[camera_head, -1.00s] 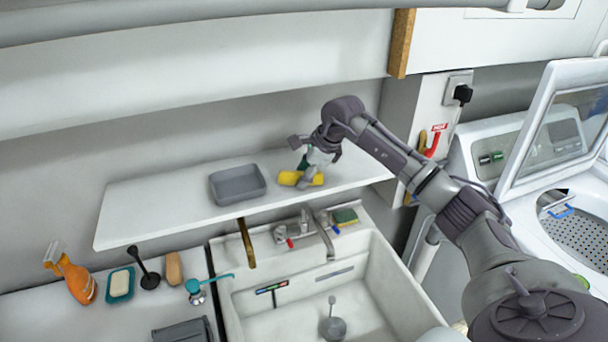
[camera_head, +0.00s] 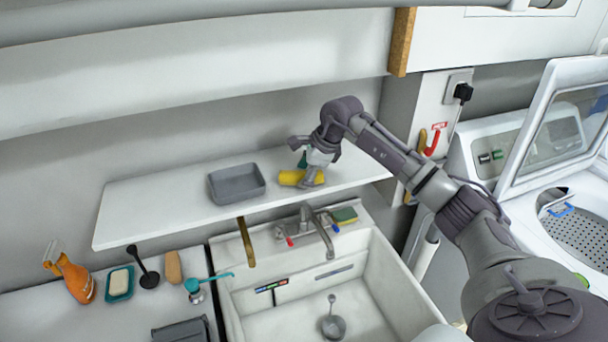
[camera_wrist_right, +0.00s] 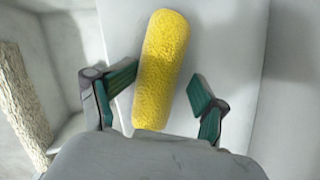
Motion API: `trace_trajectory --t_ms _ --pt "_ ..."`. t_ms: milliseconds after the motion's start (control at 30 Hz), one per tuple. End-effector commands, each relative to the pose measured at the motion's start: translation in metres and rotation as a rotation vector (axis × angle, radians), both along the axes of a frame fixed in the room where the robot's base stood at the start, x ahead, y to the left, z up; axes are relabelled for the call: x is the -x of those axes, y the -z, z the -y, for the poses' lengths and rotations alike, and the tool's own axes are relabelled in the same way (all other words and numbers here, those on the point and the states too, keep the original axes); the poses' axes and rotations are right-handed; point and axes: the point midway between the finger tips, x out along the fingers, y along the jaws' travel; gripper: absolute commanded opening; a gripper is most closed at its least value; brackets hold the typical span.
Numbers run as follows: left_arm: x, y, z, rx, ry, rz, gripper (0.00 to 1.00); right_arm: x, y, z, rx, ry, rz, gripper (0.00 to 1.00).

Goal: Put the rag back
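The yellow rag (camera_head: 290,177), a rolled, rough-textured cylinder, lies on the white shelf above the sink. My right gripper (camera_head: 309,180) is over it from above and hides part of it. In the right wrist view the rag (camera_wrist_right: 161,65) lies between the two green-padded fingers of the right gripper (camera_wrist_right: 162,88). The fingers are apart, with a visible gap to the rag on the right and the left pad close beside it. The rag appears to rest on the shelf. My left gripper is not in view.
A grey tray (camera_head: 237,183), apparently empty, sits on the shelf (camera_head: 150,215) left of the rag. Below are a sink (camera_head: 380,290) with a faucet (camera_head: 318,232) and a sponge (camera_head: 345,215). A washing machine (camera_head: 535,150) with raised lid stands right. The shelf's left end is clear.

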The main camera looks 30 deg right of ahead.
Motion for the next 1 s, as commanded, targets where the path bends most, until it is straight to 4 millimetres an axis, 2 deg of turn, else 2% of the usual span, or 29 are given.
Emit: trace_trajectory --t_ms 67,100,200,400,600,767,1000 --pt "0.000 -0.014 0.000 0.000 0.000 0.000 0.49 0.000 -0.016 -0.001 -0.001 -0.001 0.002 0.71" --pt "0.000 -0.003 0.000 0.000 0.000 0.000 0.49 0.002 -0.016 0.003 0.001 0.001 0.005 0.71" --pt "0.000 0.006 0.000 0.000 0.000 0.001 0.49 0.011 -0.035 0.008 0.003 0.001 0.008 0.71" --pt "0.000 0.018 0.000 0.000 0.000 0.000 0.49 0.028 -0.077 0.017 0.002 0.001 0.008 0.71" --pt "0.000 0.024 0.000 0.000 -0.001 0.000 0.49 0.040 -0.107 0.022 -0.001 0.000 0.006 0.71" --pt "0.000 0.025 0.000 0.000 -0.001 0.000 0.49 0.044 -0.116 0.024 0.000 0.000 0.004 0.71" --pt "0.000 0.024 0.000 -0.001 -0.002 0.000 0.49 0.045 -0.118 0.024 -0.001 0.000 0.003 0.71"
